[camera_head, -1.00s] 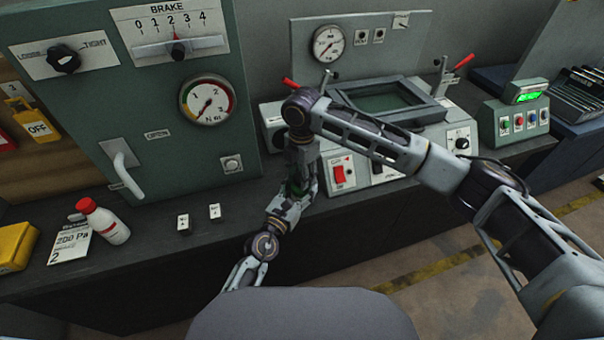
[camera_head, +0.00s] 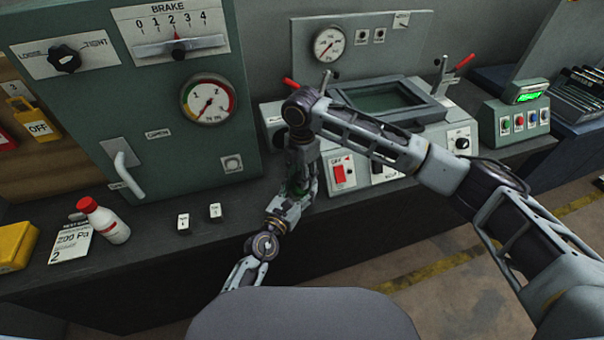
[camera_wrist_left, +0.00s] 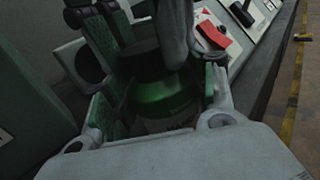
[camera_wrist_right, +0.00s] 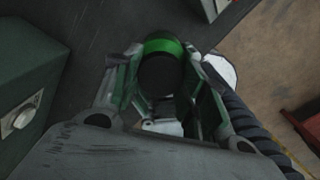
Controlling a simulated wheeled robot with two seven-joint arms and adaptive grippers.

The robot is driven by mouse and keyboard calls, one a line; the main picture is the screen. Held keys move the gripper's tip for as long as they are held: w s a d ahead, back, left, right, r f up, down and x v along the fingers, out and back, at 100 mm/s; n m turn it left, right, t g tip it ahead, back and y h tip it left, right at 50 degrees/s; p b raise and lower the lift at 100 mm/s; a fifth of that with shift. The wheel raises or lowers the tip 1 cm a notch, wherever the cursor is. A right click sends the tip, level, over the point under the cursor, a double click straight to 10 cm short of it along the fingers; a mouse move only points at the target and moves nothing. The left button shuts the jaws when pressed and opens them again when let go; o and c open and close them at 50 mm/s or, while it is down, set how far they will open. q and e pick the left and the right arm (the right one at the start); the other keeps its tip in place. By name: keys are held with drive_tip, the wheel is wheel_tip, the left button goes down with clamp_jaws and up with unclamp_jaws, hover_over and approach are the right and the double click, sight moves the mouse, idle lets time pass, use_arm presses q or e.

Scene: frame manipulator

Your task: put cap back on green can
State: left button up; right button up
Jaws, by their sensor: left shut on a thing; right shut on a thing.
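The green can (camera_wrist_left: 165,97) is between the fingers of my left gripper (camera_wrist_left: 158,98), which is shut on it. In the head view the can (camera_head: 296,188) is mostly hidden by both grippers. The dark cap (camera_wrist_right: 160,75) is between the fingers of my right gripper (camera_wrist_right: 165,82), which is shut on it. The cap lines up closely with the green can in both wrist views. Whether it is seated or just above the can cannot be told. In the head view my right gripper (camera_head: 301,150) is directly above my left gripper (camera_head: 299,186).
The console (camera_head: 405,160) with a screen and red switch is just behind and right of the grippers. A green cabinet (camera_head: 170,110) with gauge and handle stands left. A white bottle (camera_head: 108,225) and two small tags (camera_head: 183,223) are on the dark bench.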

drive_tip(key=shift+d+f, duration=0.15)
drive_tip(key=shift+f, duration=0.25)
drive_tip(key=shift+r, duration=0.25)
drive_tip(key=shift+r, duration=0.6)
idle(0.8)
drive_tip(key=shift+o, duration=0.2)
drive_tip(key=shift+f, duration=1.05)
idle(1.0)
drive_tip(key=o, duration=0.5)
drive_tip(key=shift+c, duration=0.2)
drive_tip(key=shift+s, duration=0.1)
drive_tip(key=shift+o, duration=1.1)
drive_tip(key=shift+r, duration=0.1)
